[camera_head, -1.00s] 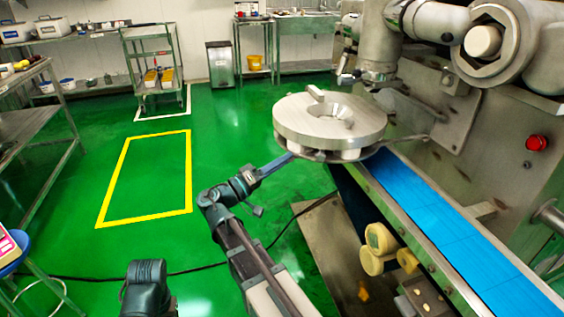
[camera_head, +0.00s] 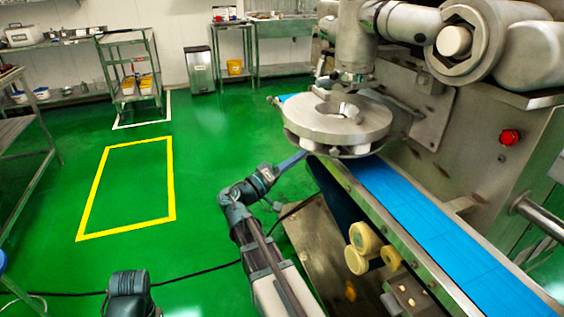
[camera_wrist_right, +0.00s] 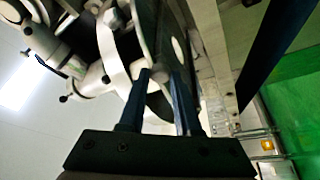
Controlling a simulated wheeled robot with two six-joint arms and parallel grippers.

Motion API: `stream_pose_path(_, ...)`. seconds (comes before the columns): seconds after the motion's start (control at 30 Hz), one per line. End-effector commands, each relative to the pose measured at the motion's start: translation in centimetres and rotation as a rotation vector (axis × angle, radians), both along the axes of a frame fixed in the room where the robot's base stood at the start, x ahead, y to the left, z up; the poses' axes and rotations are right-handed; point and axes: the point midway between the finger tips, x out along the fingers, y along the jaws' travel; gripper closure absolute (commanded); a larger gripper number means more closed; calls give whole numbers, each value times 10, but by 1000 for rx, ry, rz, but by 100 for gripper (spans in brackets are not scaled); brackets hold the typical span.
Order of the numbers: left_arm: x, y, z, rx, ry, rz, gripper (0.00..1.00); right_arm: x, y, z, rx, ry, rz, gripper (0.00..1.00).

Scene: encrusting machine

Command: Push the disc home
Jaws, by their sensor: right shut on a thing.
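The disc (camera_head: 312,127) is a thick, pale metal ring with a round central opening and a raised bar across its top. It is roughly level above the blue belt, just in front of and below the machine's nozzle head (camera_head: 356,80). My right gripper (camera_head: 304,155) reaches up from below and is shut on the disc's near left underside. In the right wrist view its two dark fingers (camera_wrist_right: 158,98) stand either side of a pale part of the disc. The seat for the disc is hidden, so I cannot tell contact.
The blue conveyor belt (camera_head: 420,220) runs under the disc towards the lower right. The steel machine body (camera_head: 470,110) with a red button (camera_head: 509,137) stands close on the right. Pale round knobs (camera_head: 364,238) stick out below the belt. Green floor (camera_head: 215,150) is free on the left.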

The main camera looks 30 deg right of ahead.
Motion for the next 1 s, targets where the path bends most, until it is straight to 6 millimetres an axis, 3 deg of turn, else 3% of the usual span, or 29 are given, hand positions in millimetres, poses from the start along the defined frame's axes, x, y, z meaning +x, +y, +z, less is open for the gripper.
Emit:
stream_pose_path(0.27,0,0,0,0,0,0,37,0,-1,0,1,-1,1,100)
stream_pose_path(0.3,0,0,0,0,0,0,37,0,-1,0,1,-1,1,64)
stream_pose_path(0.47,0,0,0,0,0,0,37,0,0,0,1,-1,1,38)
stream_pose_path(0.77,0,0,-1,0,0,0,37,0,1,-1,0,0,1,38)
stream_pose_path(1.0,0,0,-10,1,0,0,37,-3,34,-10,0,-1,6,38)
